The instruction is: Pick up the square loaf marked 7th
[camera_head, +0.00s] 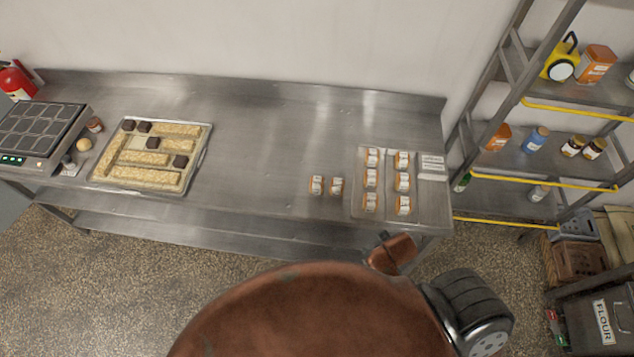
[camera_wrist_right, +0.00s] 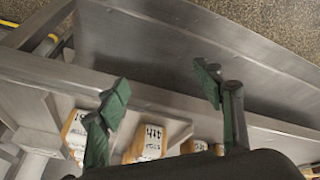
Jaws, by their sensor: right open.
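Several small square loaves (camera_head: 402,182) with white labels stand in two columns on a steel tray (camera_head: 386,212) at the table's right end. Two more loaves (camera_head: 317,184) stand on the bare table left of the tray. Their marks are too small to read in the head view, so I cannot tell which is marked 7th. In the right wrist view, my right gripper (camera_wrist_right: 160,95) is open and empty, with green fingers spread. Loaves show behind it; one label (camera_wrist_right: 152,138) seems to read 4th, another loaf (camera_wrist_right: 76,135) is partly cut off. My left gripper is not in view.
The steel table (camera_head: 260,130) is clear in the middle. A tray of pale blocks and dark cubes (camera_head: 95,178) and a black-topped appliance (camera_head: 45,125) stand on the left. A white card (camera_head: 432,166) lies at the loaf tray's right. A shelf rack (camera_head: 540,180) stands right.

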